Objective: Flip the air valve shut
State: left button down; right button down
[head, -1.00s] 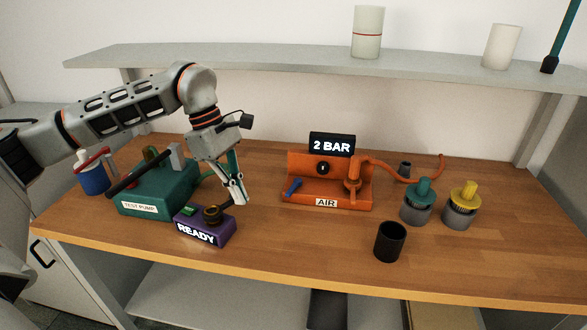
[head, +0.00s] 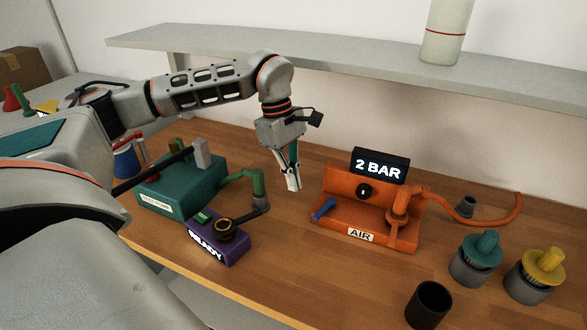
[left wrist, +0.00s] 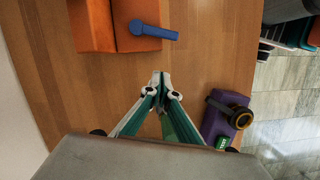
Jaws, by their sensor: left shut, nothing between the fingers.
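The orange air station (head: 340,228) stands on the wooden bench, with an "AIR" label on its front and a lit "2 BAR" display (head: 380,167) on top. Its blue valve lever (head: 323,209) sits at the left end of the base. In the left wrist view the lever (left wrist: 155,32) sticks out past the edge of the orange body (left wrist: 95,25). My left gripper (head: 294,186) is shut and empty, pointing down over the bench to the left of the lever, apart from it. In the left wrist view its closed fingertips (left wrist: 159,76) point toward the lever. My right gripper is not in view.
A green test pump (head: 180,190) and a purple box (head: 218,243) with a dark knob stand to the left. A black cup (head: 428,305) and teal-topped (head: 476,260) and yellow-topped (head: 534,275) fittings stand to the right. A shelf (head: 330,62) runs above.

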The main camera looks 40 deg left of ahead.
aim_at(325, 210)
pick_arm(q)
jog(key=x, duration=0.3)
jog(key=shift+d+f, duration=0.1)
jog(key=shift+f, duration=0.25)
jog(key=d, duration=0.3)
jog(key=shift+f, duration=0.3)
jog(key=shift+d, duration=0.55)
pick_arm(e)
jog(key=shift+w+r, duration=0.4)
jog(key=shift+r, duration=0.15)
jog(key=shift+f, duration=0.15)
pick_arm(q)
jog(key=shift+d, duration=0.15)
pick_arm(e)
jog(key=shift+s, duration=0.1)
